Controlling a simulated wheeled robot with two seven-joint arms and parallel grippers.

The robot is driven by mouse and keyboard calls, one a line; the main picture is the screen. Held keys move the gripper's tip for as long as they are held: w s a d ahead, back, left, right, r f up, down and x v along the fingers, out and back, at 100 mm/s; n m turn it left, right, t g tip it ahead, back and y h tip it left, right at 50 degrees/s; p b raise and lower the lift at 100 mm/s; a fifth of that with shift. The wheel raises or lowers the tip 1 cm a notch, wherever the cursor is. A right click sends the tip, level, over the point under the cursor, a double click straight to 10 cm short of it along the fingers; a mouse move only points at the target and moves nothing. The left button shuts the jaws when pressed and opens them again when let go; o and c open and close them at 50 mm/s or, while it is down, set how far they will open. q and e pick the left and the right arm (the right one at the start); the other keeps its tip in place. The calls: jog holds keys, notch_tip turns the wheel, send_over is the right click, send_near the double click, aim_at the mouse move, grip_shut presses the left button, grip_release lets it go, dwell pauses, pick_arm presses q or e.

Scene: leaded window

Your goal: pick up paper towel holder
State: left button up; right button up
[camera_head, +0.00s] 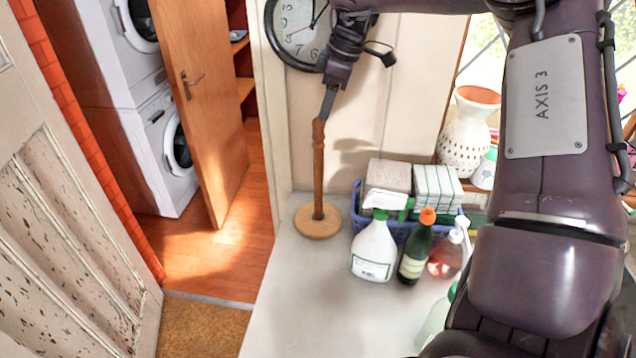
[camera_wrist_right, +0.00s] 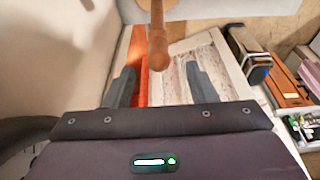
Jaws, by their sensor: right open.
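The paper towel holder (camera_head: 318,175) is a bare wooden rod on a round wooden base, standing upright near the left edge of the white counter. My right gripper (camera_head: 327,103) is directly above its top in the head view. In the right wrist view the rod (camera_wrist_right: 158,38) runs down from the top edge, and its rounded end shows between the two spread fingers of the right gripper (camera_wrist_right: 160,77). The fingers are open, with a gap on both sides of the rod. My left gripper is not in view.
Right of the holder, a blue basket (camera_head: 400,228) holds paper packs, with a white spray bottle (camera_head: 374,250) and a dark green bottle (camera_head: 414,250) in front. A wall clock (camera_head: 296,30) hangs behind the gripper. The counter's front left (camera_head: 290,310) is clear.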

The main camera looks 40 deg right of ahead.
aim_at(316, 126)
jog(key=p+x, duration=0.1)
jog(key=x, duration=0.1)
jog(key=p+x, duration=0.1)
jog(key=x, duration=0.1)
jog(key=p+x, duration=0.2)
jog(key=shift+w+a+f, duration=0.15)
jog(key=shift+w+a, duration=0.05)
jog(key=shift+w, duration=0.25)
jog(key=shift+w+f, duration=0.1)
jog(key=shift+f, duration=0.35)
jog(key=shift+a+r, duration=0.1)
jog(key=shift+c, duration=1.4)
grip_shut()
